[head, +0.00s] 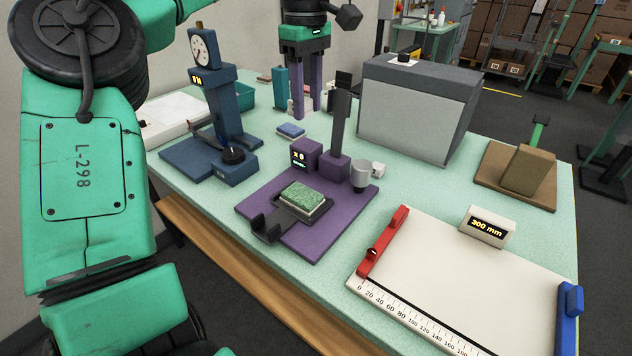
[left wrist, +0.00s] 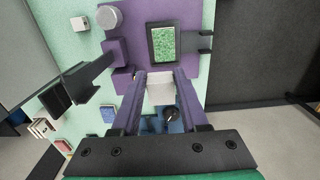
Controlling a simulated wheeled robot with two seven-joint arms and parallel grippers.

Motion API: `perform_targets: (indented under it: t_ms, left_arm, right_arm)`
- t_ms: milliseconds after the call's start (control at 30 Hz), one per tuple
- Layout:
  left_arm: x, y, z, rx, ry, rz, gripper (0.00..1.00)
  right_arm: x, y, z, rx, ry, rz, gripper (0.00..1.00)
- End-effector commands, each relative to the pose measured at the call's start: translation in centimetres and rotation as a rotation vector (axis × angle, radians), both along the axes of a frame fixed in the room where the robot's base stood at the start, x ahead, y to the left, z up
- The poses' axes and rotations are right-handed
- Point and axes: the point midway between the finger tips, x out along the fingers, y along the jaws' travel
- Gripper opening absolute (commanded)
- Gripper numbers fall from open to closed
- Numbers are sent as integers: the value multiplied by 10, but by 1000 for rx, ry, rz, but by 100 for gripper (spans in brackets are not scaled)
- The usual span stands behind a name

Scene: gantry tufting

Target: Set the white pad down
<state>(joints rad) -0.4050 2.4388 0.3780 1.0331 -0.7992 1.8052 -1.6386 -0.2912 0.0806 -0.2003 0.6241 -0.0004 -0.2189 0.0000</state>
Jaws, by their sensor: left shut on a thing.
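My left gripper (head: 308,112) is in the air above the far part of the table, pointing down with its two purple fingers. In the left wrist view my left gripper (left wrist: 168,80) is shut on the white pad (left wrist: 160,89), which sits between the fingertips. I cannot make out the pad clearly in the head view. A green tufted piece (head: 302,197) lies in the dark holder on the purple stand (head: 322,237), nearer than the gripper. It also shows in the left wrist view (left wrist: 163,41). My right gripper is not in view.
A blue dial-gauge stand (head: 232,130) is at left, with a small blue block (head: 291,131) nearby. A big grey box (head: 414,119) stands behind. A white ruler board (head: 468,272) with red and blue stops lies at right. A brown block (head: 527,170) sits beyond it.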

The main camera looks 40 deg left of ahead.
Motion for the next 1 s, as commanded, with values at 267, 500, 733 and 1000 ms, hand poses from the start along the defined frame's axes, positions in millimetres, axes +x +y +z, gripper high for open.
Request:
perform_targets:
  t_ms: [267, 500, 733, 1000]
  left_arm:
    - [-2, 0, -93, -4, 5, -2, 0]
    - [-2, 0, -146, -1, 1, 0, 0]
    - [-2, 0, -187, -1, 2, 0, 0]
    - [-2, 0, -191, 0, 0, 0, 0]
  right_arm:
    - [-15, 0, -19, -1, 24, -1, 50]
    - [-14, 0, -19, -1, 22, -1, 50]
    - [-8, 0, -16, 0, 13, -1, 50]
    - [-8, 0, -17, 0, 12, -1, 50]
